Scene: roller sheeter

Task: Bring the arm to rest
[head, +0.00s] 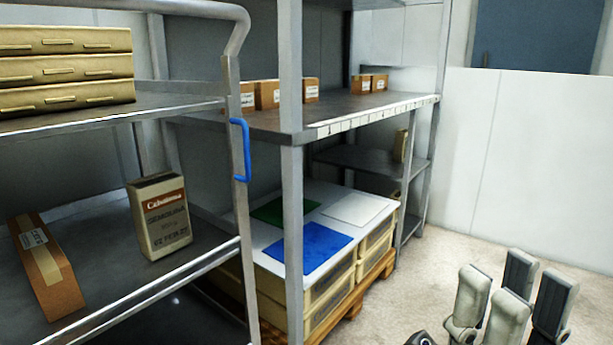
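My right gripper (513,293) is at the bottom right, in front of the pale floor. Its grey fingers point upward and stand apart, with nothing seen between them, so it looks open and empty. Its base and the arm behind it are cut off by the lower edge. My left gripper is not in view.
A metal rack (190,262) at left holds a Cabalinna box (160,216), a brown carton (46,268) and stacked tan boxes (68,72). Behind it, shelving (385,103) stands above covered crates on a wooden pallet (378,272). Floor (470,248) near the white wall is clear.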

